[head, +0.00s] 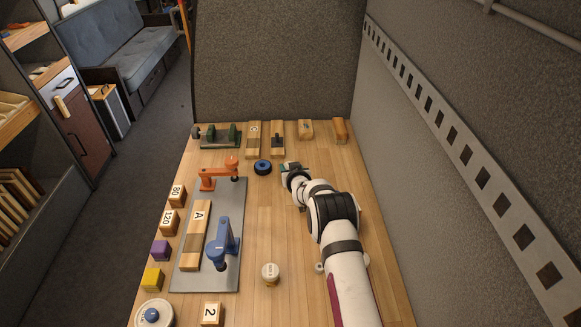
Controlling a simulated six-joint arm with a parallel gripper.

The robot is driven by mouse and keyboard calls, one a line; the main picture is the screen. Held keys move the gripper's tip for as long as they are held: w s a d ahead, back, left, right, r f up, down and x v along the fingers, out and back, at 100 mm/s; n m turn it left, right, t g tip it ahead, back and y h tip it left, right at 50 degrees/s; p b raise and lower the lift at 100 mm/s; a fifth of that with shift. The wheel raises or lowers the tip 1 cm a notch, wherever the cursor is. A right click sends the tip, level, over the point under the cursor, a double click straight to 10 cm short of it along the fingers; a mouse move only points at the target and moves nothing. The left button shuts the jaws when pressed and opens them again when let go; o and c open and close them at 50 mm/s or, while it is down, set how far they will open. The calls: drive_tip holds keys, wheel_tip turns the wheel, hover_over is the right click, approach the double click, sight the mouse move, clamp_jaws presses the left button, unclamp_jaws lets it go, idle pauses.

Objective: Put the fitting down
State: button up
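My gripper (289,169) is at the end of the white arm, low over the right middle of the wooden bench. A small dark and teal piece shows at its fingertips; I cannot tell whether this is a held fitting or part of the gripper. The finger gap is too small to make out. A dark blue ring (263,167) lies on the bench just left of the gripper, apart from it.
Green clamp-like pieces (233,134) and several wooden blocks (306,129) stand along the back panel. Numbered, purple and yellow blocks (153,278) line the left edge.

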drive_tip(key=o, duration=0.4)
drive_tip(key=shift+o, duration=0.2)
drive_tip(key=shift+r, duration=0.25)
drive_tip(key=s+d+r+m+g+h, duration=0.15)
drive_tip(key=s+r, duration=0.35)
drive_tip(key=s, duration=0.5)
drive_tip(key=s+d+r+m+g, duration=0.1)
drive_tip(key=s+d+r+g, duration=0.15)
drive_tip(key=s+r, duration=0.55)
drive_tip(key=s+d+r+m+g, duration=0.1)
drive_tip(key=s+d+r+g, duration=0.15)
drive_tip(key=s, duration=0.95)
drive_tip(key=s+a+r+m+g, duration=0.1)
drive_tip(key=s+g, duration=0.1)
drive_tip(key=s, duration=0.7)
drive_tip(key=s+a+r+m+g+y, duration=0.1)
drive_tip(key=s+g, duration=0.1)
drive_tip(key=s, duration=0.7)
drive_tip(key=s+a+r+m+g, duration=0.1)
drive_tip(key=s+g, duration=0.1)
drive_tip(key=s, duration=0.8)
drive_tip(key=shift+r, duration=0.2)
